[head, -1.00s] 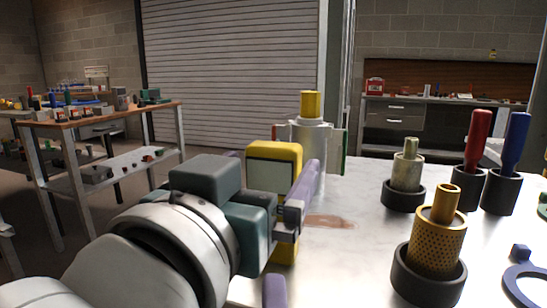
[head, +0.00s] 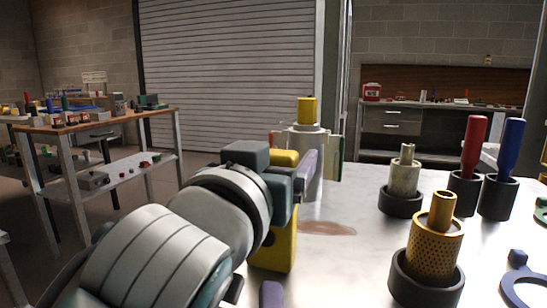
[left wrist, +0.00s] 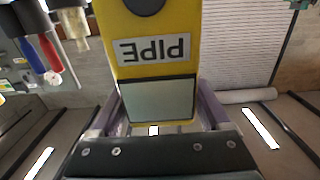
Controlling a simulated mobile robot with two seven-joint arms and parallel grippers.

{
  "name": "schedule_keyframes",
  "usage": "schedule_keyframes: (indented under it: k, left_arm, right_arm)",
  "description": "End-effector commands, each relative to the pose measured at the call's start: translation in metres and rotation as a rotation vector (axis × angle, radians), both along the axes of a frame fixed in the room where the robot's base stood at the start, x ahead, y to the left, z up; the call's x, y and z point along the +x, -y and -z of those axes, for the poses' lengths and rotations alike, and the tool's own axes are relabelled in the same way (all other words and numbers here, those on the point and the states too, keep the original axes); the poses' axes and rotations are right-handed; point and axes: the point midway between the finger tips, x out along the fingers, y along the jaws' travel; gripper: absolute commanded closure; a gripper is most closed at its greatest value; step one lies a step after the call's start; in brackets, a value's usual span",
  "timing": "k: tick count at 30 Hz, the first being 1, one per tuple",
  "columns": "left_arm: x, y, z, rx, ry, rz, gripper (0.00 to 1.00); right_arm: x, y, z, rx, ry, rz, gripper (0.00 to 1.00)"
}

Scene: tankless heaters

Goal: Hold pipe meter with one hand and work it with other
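The yellow pipe meter (head: 270,248) stands at the near left edge of the white table, partly hidden behind my left arm in the head view. In the left wrist view the meter (left wrist: 190,20) shows upside down, with a "PIPE" label, a pale blank screen and a dark round part. My left gripper (head: 288,232) reaches to it from the near left. Its two purple fingers (left wrist: 160,108) lie on either side of the meter's screen end and look open; contact with the sides is not clear.
The white tabletop (head: 350,245) has a brown stain. A white cylinder with a yellow top (head: 307,110) stands behind the meter. A gold knurled tool (head: 436,245), a pale tool (head: 404,170), and red (head: 473,145) and blue (head: 515,145) handled tools stand in dark holders at right.

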Motion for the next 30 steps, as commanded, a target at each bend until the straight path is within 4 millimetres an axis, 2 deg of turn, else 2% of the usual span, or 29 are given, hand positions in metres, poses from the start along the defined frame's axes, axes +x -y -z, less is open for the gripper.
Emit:
schedule_keyframes:
  k: [2,18,20,30]
  left_arm:
    - [-0.0001,-0.0001,0.0002,0.0,0.0,0.0,0.3]
    - [-0.0002,-0.0002,0.0003,0.001,-0.001,0.0,0.91]
    - [-0.0002,-0.0002,0.0003,0.001,-0.001,0.0,0.96]
    - [-0.0001,-0.0003,0.0003,0.001,-0.001,0.0,0.96]
  right_arm:
    - [0.0,0.0,0.0,0.0,0.0,0.0,0.5]
    - [0.0,0.0,0.0,0.0,0.0,0.0,0.5]
    - [0.0,0.0,0.0,0.0,0.0,0.0,0.51]
    - [0.0,0.0,0.0,0.0,0.0,0.0,0.89]
